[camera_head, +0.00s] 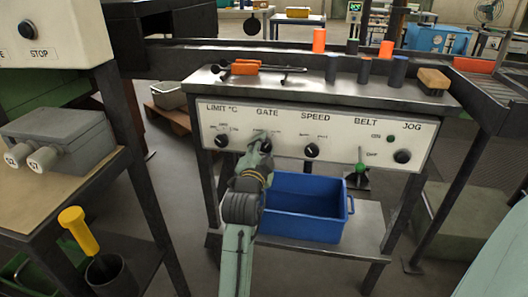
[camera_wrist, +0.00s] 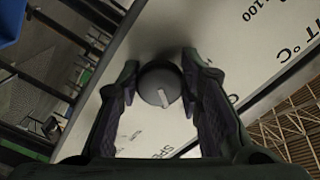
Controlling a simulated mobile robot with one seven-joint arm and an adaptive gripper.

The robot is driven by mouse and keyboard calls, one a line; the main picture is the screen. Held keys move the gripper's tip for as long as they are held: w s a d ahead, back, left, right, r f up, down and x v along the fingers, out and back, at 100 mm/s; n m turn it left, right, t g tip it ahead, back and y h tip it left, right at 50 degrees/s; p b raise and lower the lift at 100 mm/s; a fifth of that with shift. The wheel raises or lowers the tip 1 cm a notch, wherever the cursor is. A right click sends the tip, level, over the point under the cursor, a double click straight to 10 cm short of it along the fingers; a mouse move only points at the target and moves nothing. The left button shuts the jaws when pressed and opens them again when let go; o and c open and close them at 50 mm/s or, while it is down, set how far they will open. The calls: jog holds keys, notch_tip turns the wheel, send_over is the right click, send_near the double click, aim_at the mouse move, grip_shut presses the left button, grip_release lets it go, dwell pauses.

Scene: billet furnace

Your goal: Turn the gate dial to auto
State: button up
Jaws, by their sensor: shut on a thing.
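The gate dial (camera_wrist: 158,92) is a round dark knob with a pale pointer line, in the middle of the wrist view. My gripper (camera_wrist: 160,78) has one finger on each side of it and is shut on it. The pointer points down and slightly right in the wrist view. In the head view my gripper (camera_head: 264,142) is at the white control panel (camera_head: 350,136), below the GATE label. It hides most of the dial and some small position labels there. Which position is the auto one cannot be read.
The limit dial (camera_head: 222,140) is left of my gripper. The speed dial (camera_head: 311,150), green belt lever (camera_head: 361,167) and jog knob (camera_head: 402,156) are to the right. A blue crate (camera_head: 305,215) stands on the shelf below. Orange and dark cylinders stand on the top.

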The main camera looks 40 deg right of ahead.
dwell(0.4)
jog(key=o, duration=1.2)
jog(key=v, duration=1.2)
